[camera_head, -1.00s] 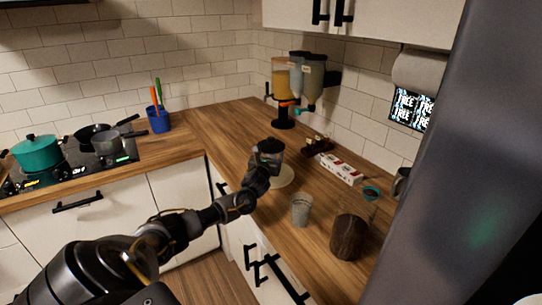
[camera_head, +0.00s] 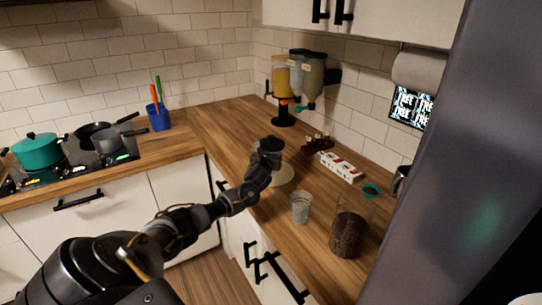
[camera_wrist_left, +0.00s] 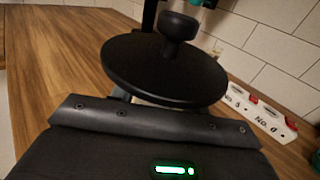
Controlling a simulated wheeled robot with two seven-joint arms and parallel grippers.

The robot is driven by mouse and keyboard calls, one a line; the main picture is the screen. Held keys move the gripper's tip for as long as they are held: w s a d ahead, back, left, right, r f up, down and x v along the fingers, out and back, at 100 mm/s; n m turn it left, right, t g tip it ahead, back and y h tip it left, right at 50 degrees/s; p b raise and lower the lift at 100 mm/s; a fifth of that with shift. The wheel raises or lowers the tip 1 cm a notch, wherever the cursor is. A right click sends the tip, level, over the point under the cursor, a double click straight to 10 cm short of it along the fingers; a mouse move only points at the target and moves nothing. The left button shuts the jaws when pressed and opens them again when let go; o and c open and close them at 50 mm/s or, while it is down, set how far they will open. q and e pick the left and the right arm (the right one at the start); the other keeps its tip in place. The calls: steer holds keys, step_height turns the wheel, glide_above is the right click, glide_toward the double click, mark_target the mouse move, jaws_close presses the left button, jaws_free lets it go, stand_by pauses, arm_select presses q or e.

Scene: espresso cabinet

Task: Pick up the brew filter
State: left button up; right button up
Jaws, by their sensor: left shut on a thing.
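The brew filter (camera_head: 270,144) shows as a small dark round piece at the end of my left arm in the head view. In the left wrist view the brew filter (camera_wrist_left: 160,72) is a flat black disc with a round knob on top. My left gripper (camera_head: 264,160) is shut on it; the disc hides most of the fingers in the wrist view. The filter appears held above the wooden counter, near a pale round mat (camera_head: 284,178). My right gripper is not in view.
A clear cup (camera_head: 301,208) and a jar of dark contents (camera_head: 348,232) stand to the right on the counter. A white box (camera_head: 341,166), a dark rack (camera_head: 317,143) and a dispenser (camera_head: 283,90) stand near the wall. The counter left of the filter is clear.

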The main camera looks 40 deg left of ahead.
mark_target(268, 150)
arm_select(q)
steer(key=shift+r+b, duration=0.4)
steer(key=shift+r, duration=0.2)
steer(key=s+r, duration=0.1)
steer(key=r, duration=0.1)
steer(key=s+d+r+b, duration=0.1)
steer(key=s+r, duration=0.1)
steer(key=r, duration=0.1)
steer(key=s+d+r+b, duration=0.1)
steer(key=r, duration=0.1)
steer(key=shift+s+d+r, duration=0.15)
steer(key=shift+r, duration=0.05)
steer(key=s+d+r+b, duration=0.4)
steer(key=s, duration=0.4)
steer(key=shift+d+r, duration=0.2)
steer(key=shift+d, duration=0.05)
